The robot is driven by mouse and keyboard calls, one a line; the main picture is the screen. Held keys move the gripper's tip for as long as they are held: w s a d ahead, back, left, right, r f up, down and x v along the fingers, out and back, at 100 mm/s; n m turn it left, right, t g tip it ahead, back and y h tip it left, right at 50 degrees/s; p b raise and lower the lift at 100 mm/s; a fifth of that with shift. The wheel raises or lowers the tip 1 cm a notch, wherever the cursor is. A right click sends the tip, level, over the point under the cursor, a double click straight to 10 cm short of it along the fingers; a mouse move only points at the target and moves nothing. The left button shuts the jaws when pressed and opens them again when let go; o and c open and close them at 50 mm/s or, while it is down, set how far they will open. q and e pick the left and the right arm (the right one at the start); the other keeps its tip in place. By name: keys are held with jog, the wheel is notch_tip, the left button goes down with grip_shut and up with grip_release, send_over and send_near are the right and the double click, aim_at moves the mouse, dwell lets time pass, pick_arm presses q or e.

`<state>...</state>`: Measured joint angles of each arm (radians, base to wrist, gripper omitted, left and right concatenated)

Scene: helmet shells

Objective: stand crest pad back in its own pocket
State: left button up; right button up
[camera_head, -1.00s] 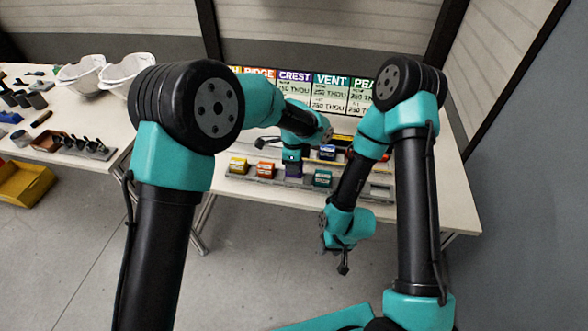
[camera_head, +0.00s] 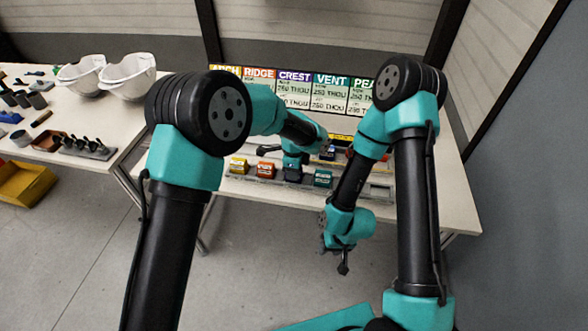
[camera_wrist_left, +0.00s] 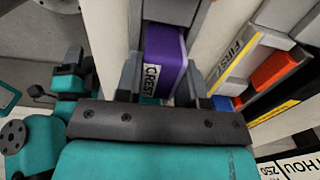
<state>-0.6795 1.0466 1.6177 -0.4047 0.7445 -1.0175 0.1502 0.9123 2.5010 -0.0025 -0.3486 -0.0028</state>
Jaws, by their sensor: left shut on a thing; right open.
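The purple crest pad (camera_wrist_left: 165,48), labelled CREST, lies between the two dark fingers of my left gripper (camera_wrist_left: 160,86) in the left wrist view. The gripper is shut on it. Grey walls of the rack flank the pad's far end; how deep it sits there I cannot tell. In the head view my left gripper (camera_head: 293,171) is low over the front rack (camera_head: 250,181), between the orange and teal pads, and mostly hides the crest pad. My right gripper (camera_head: 342,262) is open and empty in front of the table.
The yellow (camera_head: 238,165), orange (camera_head: 265,169) and teal (camera_head: 323,178) pads stand in the front rack. A blue piece (camera_head: 327,153) sits behind it. A colour-labelled board (camera_head: 313,90) stands at the back. A side table with two white helmet shells (camera_head: 127,75) is at the left.

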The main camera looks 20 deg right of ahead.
pick_arm(q)
jog(key=o, duration=0.9)
notch_tip(320, 180, up, 12)
jog(key=shift+r, duration=0.15)
dwell(0.4)
